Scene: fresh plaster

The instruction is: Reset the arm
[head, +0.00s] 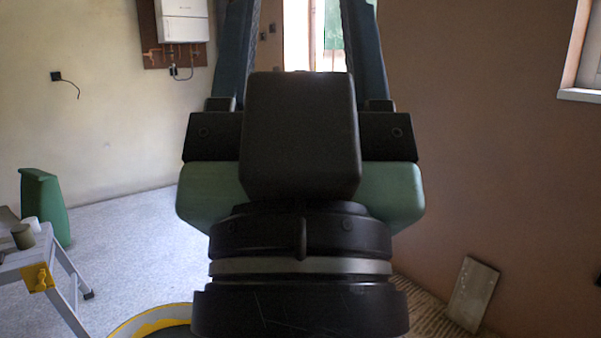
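My gripper (300,30) fills the middle of the head view, close to the camera and pointing up the picture. Its two dark blue-grey fingers stand well apart, with a clear gap between them. Their tips are cut off by the top edge. I see nothing held in the visible part of the gap. The black and green gripper body and wrist hide the middle of the room.
A grey stepladder (38,258) holding small cups and a green container (45,205) stand at left. A yellow-rimmed round tub (150,318) is at the bottom. A board (473,294) leans on the right wall. A white boiler (183,21) hangs behind.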

